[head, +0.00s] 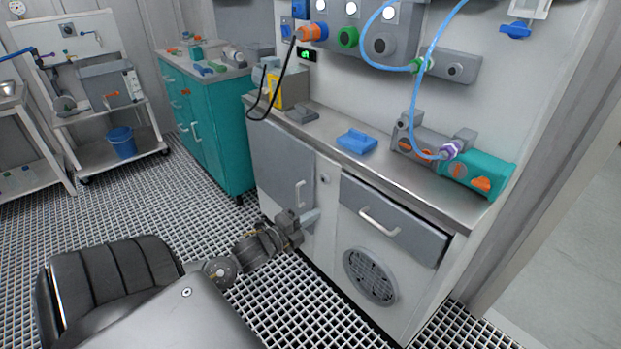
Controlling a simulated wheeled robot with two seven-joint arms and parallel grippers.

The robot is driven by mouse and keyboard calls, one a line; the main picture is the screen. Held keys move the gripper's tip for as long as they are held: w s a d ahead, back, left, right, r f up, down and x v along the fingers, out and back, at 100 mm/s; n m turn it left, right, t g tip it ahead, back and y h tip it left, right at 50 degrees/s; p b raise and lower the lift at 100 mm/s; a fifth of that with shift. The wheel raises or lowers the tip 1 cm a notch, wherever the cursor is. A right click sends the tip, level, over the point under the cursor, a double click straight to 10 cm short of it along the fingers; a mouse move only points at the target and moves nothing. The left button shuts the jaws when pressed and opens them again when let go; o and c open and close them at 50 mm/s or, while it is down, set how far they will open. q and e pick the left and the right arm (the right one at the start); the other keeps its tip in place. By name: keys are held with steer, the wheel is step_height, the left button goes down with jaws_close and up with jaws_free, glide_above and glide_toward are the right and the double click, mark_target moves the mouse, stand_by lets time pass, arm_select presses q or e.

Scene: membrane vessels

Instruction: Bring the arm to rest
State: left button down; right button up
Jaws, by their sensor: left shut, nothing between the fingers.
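My left arm reaches in from the lower left, low in front of the grey and white cabinet. My left gripper (309,217) is at its end, beside the cabinet doors and below the steel worktop (390,182). Its fingers are together and hold nothing. I cannot tell whether the fingertips touch the cabinet front. My right gripper is not in view.
The worktop carries a blue block (356,141), a yellow-fronted device (274,88) and a teal-ended unit (478,171) with blue hoses. A teal cabinet (222,130) and a cart with a blue bucket (122,142) stand at the left. Grated floor (150,215) lies open between.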

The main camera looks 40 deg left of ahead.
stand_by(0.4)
